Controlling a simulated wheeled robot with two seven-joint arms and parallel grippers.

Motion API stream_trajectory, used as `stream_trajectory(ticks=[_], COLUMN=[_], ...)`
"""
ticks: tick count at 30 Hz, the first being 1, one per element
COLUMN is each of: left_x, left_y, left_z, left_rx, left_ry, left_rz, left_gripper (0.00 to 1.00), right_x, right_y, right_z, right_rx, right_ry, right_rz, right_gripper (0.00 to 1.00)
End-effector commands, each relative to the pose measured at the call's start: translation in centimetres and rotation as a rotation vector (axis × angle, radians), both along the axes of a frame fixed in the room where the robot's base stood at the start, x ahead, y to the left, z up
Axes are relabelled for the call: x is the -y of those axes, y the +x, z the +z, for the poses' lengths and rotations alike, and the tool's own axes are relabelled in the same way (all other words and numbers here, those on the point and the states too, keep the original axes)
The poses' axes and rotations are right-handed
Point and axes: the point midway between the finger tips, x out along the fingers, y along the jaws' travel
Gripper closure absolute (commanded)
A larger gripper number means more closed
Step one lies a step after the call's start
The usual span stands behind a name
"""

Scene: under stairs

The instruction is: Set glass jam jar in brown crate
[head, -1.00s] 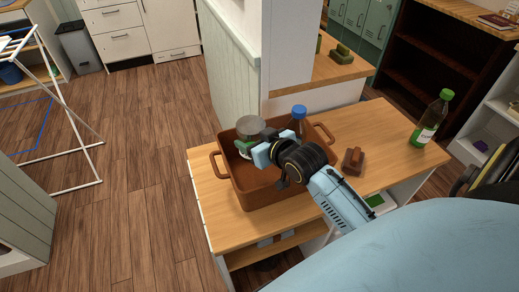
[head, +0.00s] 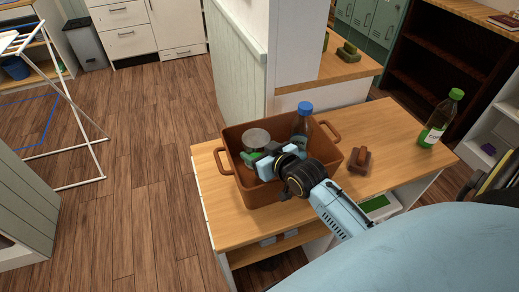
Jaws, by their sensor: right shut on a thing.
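The glass jam jar (head: 257,138) is clear with a pale round lid and stands roughly upright inside the brown crate (head: 262,196), near its back left. Its top is about level with the crate's back rim. My right gripper (head: 257,157) is shut on the jar from the front right, reaching over the crate. The fingers and crate walls hide the jar's lower part, so I cannot tell whether it touches the crate floor. My left gripper is not in view.
A blue-capped bottle (head: 302,122) stands in the crate at the back right. A brown wooden-handled block (head: 359,160) and a green-capped bottle (head: 440,118) are on the wooden counter (head: 395,150) to the right. A white post (head: 300,45) rises behind the crate.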

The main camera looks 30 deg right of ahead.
Motion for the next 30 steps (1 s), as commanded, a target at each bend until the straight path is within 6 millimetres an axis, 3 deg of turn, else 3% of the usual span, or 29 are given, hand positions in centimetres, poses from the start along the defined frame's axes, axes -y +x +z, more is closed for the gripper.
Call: stream_trajectory(ticks=[8, 9, 13, 22, 26, 30], left_x=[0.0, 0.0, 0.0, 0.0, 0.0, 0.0], left_y=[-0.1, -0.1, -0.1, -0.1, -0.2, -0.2], left_z=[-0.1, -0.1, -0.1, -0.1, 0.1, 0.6], left_rx=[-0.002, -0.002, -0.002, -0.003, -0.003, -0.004], left_ry=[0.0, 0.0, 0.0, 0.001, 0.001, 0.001], left_rz=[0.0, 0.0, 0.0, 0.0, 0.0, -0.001], left_gripper=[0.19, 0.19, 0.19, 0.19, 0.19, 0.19], right_x=[0.0, 0.0, 0.0, 0.0, 0.0, 0.1], right_y=[0.0, 0.0, 0.0, 0.0, 0.0, -2.3], right_z=[-0.5, -0.6, -0.6, -0.4, 0.7, 1.5], right_rx=[0.003, 0.0, 0.0, 0.001, 0.003, -0.003], right_ry=[0.0, 0.0, 0.0, 0.0, 0.0, 0.0], right_rz=[0.0, 0.0, 0.0, 0.0, 0.0, 0.0], right_gripper=[0.69, 0.32, 0.15, 0.14, 0.14, 0.14])
